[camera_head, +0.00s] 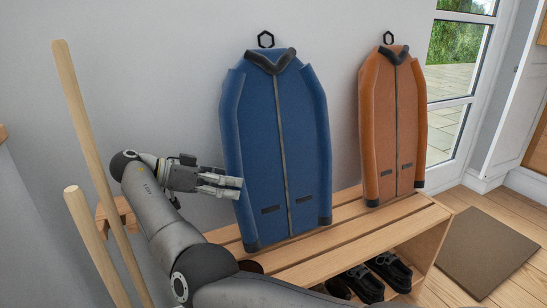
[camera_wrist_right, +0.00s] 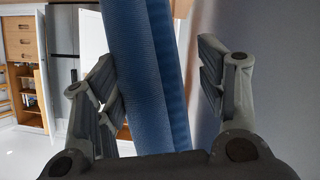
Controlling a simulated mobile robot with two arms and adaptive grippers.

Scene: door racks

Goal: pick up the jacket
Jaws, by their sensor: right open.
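A blue jacket (camera_head: 278,135) with a dark collar hangs upright on the wall, its lower end at the bench. An orange jacket (camera_head: 392,125) hangs to its right. My right gripper (camera_head: 238,188) is at the left edge of the blue jacket, at the lower part of the sleeve. In the right wrist view the blue jacket's edge (camera_wrist_right: 150,75) runs between the two open fingers (camera_wrist_right: 160,88), with visible gaps on both sides. The fingers do not appear closed on it. My left gripper is not in view.
A slatted wooden bench (camera_head: 345,229) stands below the jackets, with dark shoes (camera_head: 390,270) underneath. Wooden poles (camera_head: 75,110) stand at the left, close to my right arm. A brown mat (camera_head: 487,255) lies on the floor by the glass door (camera_head: 455,95).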

